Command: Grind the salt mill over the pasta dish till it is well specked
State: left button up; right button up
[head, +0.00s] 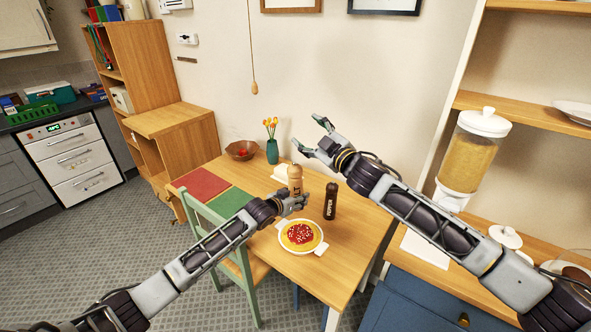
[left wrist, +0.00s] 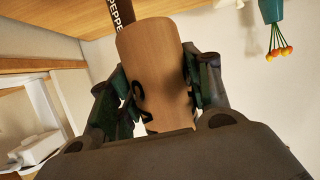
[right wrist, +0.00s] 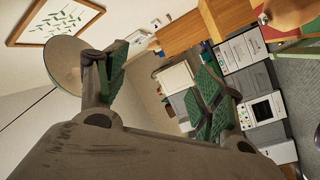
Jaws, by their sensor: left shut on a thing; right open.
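The salt mill (head: 295,178) is pale wood with dark lettering. My left gripper (head: 297,200) is shut around it. The mill looks upright behind the pasta dish; I cannot tell if its base touches the table. In the left wrist view the mill (left wrist: 155,65) fills the space between the fingers. The pasta dish (head: 317,246) is white with two handles and holds yellow pasta with red sauce and pale specks on it. The dark pepper mill (head: 330,202) stands to the right of the salt mill. My right gripper (head: 309,135) is open and empty, above the table's back.
The table (head: 330,272) also bears a brown bowl (head: 241,150), a teal vase with orange flowers (head: 272,151), and red and green mats (head: 202,183). A green chair (head: 240,250) stands at the front left. A cord pull (head: 254,88) hangs by the wall. Shelves rise at the right.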

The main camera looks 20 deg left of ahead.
jog(key=w+d+f+g+h, duration=0.1)
jog(key=w+d+f+g, duration=0.2)
jog(key=f, duration=0.7)
jog(key=m+g+y, duration=0.3)
jog(key=m+y, duration=0.1)
send_near(301, 171)
jog(key=shift+a+r, duration=0.15)
jog(key=shift+a, duration=0.15)
jog(key=shift+x, duration=5.85)
jog(key=shift+w, duration=0.1)
jog(key=c, duration=1)
jog(key=shift+h, duration=0.3)
jog(key=shift+c, duration=0.2)
